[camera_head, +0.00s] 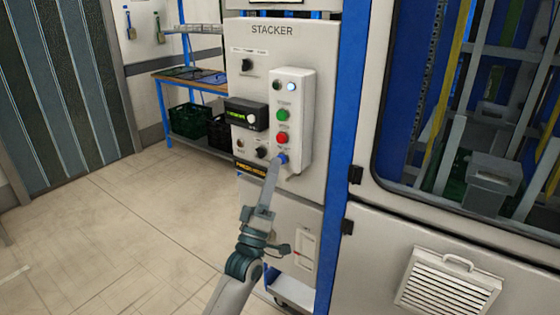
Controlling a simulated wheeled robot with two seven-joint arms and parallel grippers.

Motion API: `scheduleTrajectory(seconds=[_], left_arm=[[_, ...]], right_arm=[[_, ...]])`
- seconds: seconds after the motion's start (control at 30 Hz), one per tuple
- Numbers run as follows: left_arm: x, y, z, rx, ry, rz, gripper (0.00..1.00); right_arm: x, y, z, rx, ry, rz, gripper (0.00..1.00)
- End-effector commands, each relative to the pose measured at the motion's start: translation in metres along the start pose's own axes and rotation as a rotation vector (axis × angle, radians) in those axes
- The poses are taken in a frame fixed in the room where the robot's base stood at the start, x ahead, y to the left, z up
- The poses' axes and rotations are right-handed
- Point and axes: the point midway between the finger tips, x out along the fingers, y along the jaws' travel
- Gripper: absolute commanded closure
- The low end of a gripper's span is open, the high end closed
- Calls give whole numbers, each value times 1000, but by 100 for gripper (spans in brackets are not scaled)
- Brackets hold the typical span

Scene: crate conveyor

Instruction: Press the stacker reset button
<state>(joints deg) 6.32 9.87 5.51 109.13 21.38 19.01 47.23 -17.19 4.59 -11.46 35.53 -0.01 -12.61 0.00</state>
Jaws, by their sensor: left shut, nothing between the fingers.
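The stacker panel (313,60) is a pale cabinet front labelled STACKER. A raised white button box (304,84) on it carries a green button (282,115), a red button (281,138) and a blue button (282,159) at the bottom. A lit white-blue lamp (291,87) shows at the top of the box. My left gripper (275,164) is shut and empty, its fingertips at the blue button. The tips partly cover that button, and I cannot tell whether it is pushed in. The small labels are unreadable. My right gripper is out of view.
A small display (246,114) and knobs sit left of the button box. A blue post (345,130) and a glazed machine enclosure (470,90) stand to the right. A workbench (190,80) with dark crates beneath is behind left. The tiled floor (110,240) at left is clear.

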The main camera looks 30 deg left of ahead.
Motion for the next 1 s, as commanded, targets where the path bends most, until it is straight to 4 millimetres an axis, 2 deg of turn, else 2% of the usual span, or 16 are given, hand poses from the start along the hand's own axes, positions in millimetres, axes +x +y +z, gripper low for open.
scheduleTrajectory(seconds=[0.63, 1.0], left_arm=[[2, -2, 2, 0, -1, -1, 100], [-7, 5, -5, 0, -2, -1, 100]], right_arm=[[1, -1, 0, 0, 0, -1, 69], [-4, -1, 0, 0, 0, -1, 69]])
